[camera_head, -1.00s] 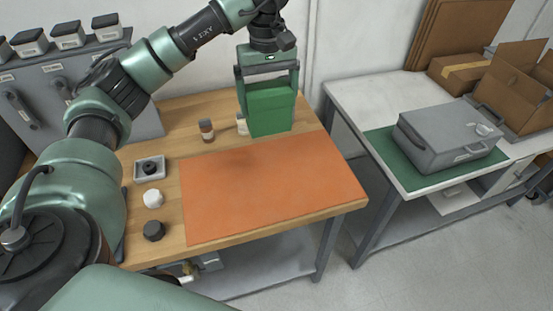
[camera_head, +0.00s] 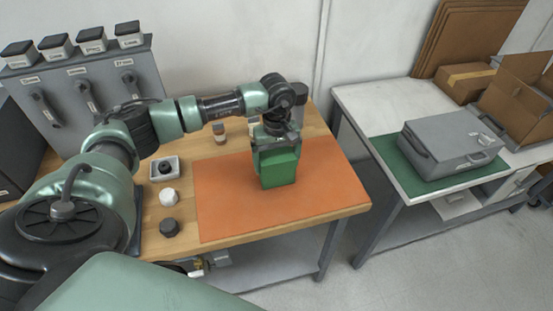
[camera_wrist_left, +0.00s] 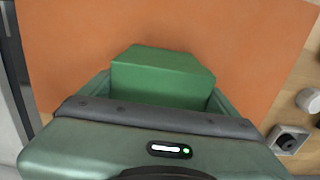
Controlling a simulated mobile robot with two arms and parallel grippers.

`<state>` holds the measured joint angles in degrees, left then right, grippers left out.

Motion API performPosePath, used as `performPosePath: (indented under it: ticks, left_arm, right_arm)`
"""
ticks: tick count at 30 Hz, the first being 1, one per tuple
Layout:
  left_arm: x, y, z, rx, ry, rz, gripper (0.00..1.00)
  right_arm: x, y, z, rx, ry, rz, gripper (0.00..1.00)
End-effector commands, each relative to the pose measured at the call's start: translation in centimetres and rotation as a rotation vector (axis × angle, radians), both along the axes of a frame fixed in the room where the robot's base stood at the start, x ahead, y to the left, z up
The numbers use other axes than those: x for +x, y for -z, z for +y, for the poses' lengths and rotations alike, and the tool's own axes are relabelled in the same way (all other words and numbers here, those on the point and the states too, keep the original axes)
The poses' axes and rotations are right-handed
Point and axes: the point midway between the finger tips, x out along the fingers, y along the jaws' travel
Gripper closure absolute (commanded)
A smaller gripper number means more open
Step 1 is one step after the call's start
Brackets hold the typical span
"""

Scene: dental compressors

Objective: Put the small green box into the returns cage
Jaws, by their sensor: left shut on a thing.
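The small green box (camera_head: 281,170) is over the orange mat on the wooden bench. My left gripper (camera_head: 276,150) points down and is shut on the box. I cannot tell whether the box's underside touches the mat or hangs just above it. In the left wrist view the green box (camera_wrist_left: 162,75) sits between the two fingers, with orange mat around it. I cannot make out a returns cage in these views. My right gripper is not in view.
The orange mat (camera_head: 225,205) is otherwise clear. A grey tray (camera_head: 163,168), a white knob (camera_head: 169,196) and a dark knob (camera_head: 169,228) lie left of it. A grey case (camera_head: 450,145) on a green mat and an open cardboard box (camera_head: 515,100) stand on the right-hand table.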

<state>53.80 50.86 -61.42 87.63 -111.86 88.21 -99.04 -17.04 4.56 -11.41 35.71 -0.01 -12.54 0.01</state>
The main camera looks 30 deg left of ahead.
Motion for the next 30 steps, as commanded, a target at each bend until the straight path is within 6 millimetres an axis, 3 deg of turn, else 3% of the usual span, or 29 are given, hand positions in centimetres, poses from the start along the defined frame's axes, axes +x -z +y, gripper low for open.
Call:
performPosePath:
  ticks: [4,12,13,24,30]
  left_arm:
    - [0.0,0.3,0.0,-0.001,0.000,-0.001,0.64]
    - [0.0,0.7,0.0,0.000,0.000,-0.001,0.64]
    - [0.0,0.6,0.0,0.000,0.000,0.000,0.01]
    - [0.1,0.0,0.0,-0.001,0.000,-0.002,0.00]
    - [0.2,-3.5,0.0,0.001,0.000,-0.007,0.00]
  right_arm:
    - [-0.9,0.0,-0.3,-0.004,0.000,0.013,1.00]
    - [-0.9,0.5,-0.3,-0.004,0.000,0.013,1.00]
    - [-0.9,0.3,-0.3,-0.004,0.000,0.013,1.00]
    - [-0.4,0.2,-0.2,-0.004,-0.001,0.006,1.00]
    - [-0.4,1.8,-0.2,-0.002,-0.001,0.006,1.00]
